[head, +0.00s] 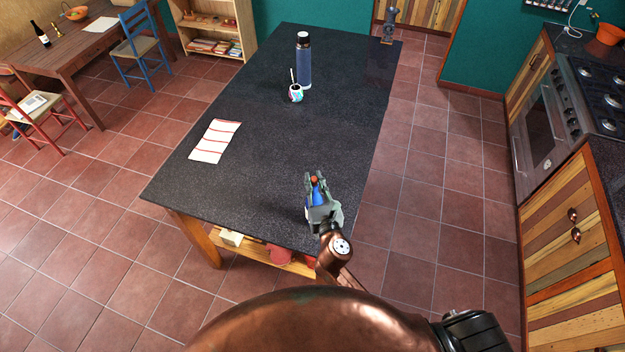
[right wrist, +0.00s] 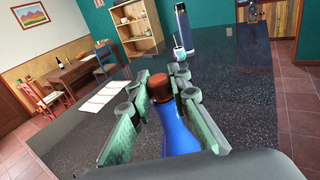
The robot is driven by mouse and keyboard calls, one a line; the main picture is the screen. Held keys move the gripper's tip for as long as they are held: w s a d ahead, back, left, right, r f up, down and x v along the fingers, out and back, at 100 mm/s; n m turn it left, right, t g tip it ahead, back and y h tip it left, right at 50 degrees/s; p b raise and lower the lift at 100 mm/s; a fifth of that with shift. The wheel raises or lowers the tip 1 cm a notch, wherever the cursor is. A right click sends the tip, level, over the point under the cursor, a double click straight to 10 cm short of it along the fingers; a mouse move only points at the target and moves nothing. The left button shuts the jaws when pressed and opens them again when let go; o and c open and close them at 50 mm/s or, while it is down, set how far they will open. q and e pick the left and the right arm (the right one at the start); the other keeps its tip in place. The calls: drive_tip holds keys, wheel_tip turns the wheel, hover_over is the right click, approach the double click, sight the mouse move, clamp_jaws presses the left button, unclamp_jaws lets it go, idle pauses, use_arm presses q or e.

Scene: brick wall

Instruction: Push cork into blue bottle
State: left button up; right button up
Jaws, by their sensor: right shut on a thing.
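The blue bottle (head: 318,193) is at the near right corner of the dark table. Its blue glass also shows between the fingers in the right wrist view (right wrist: 178,132). The brown cork (head: 314,180) is at the bottle's mouth, and it also shows at the top of the neck (right wrist: 160,87). How deep the cork sits cannot be told. My right gripper (head: 317,182) is shut on the blue bottle, one finger on each side. The gripper hides the bottle's lower part. My left gripper is not in view.
The dark table (head: 265,170) is mostly clear. A paper with red lines (head: 214,141) lies at its left side. A blue flask (head: 304,65) and a small colourful cup with a straw (head: 295,93) stand farther back. A dark device (head: 390,25) stands at the far right corner.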

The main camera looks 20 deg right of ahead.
drive_tip(key=shift+f, duration=0.2)
idle(0.5)
drive_tip(key=o, duration=0.8)
drive_tip(key=s, duration=1.2)
drive_tip(key=shift+a+r, duration=0.25)
drive_tip(key=shift+r, duration=0.05)
